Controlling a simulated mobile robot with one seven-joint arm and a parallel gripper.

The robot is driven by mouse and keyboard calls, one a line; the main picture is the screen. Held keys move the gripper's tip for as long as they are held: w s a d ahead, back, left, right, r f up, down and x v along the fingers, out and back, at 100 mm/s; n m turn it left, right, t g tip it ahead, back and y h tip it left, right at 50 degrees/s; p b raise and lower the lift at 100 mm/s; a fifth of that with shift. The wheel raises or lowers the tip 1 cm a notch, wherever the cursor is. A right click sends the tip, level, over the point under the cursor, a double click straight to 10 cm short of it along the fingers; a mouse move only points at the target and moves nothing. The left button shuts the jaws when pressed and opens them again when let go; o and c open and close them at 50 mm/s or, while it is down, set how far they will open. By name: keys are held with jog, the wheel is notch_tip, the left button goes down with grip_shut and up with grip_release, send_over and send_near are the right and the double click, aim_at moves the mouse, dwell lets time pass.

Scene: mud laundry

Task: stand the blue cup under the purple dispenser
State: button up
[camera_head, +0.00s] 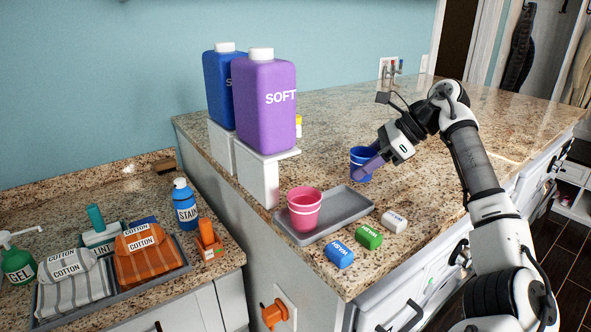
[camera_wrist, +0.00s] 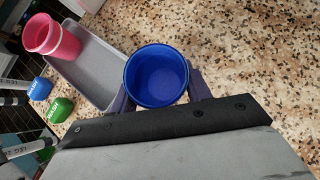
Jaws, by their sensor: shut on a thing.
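The blue cup (camera_head: 361,164) is upright at the right of the grey tray in the head view. My gripper (camera_head: 372,164) is shut on it; in the wrist view the purple-grey fingers (camera_wrist: 160,92) stand on either side of the cup (camera_wrist: 157,75). I cannot tell whether its base touches the counter. The purple dispenser (camera_head: 264,105), marked SOFT, stands on a white stand at the back of the counter. A pink cup (camera_head: 304,209) stands on the grey tray (camera_head: 345,205) in front of that dispenser. The pink cup also shows in the wrist view (camera_wrist: 52,38).
A blue dispenser (camera_head: 220,90) stands left of the purple one. Blue (camera_head: 340,254), green (camera_head: 369,237) and white (camera_head: 394,221) small blocks lie in front of the tray. The tray's right part is empty. The counter behind my gripper is mostly clear.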

jog(key=a, duration=0.3)
jog(key=w+a+p, duration=0.1)
jog(key=a, duration=0.2)
jog(key=a+p, duration=0.1)
jog(key=a, duration=0.3)
jog(key=shift+w+a, duration=0.1)
jog(key=shift+w, duration=0.2)
jog(key=a, duration=0.1)
jog(key=a+p, duration=0.2)
jog(key=a, duration=0.1)
jog(key=shift+w+a+r, duration=0.1)
jog(key=shift+w+r, duration=0.05)
jog(key=shift+w, duration=0.1)
jog(key=shift+f+p, duration=0.4)
jog(key=shift+f, duration=0.1)
jog(key=shift+d+f, duration=0.2)
jog(key=shift+f, duration=0.2)
jog(key=shift+f, duration=0.1)
jog(key=shift+a+f+b, duration=0.1)
jog(key=shift+f+b, duration=0.05)
jog(key=shift+b, duration=0.15)
jog(key=o, duration=1)
jog(key=shift+o, duration=0.2)
jog(key=shift+r, duration=0.2)
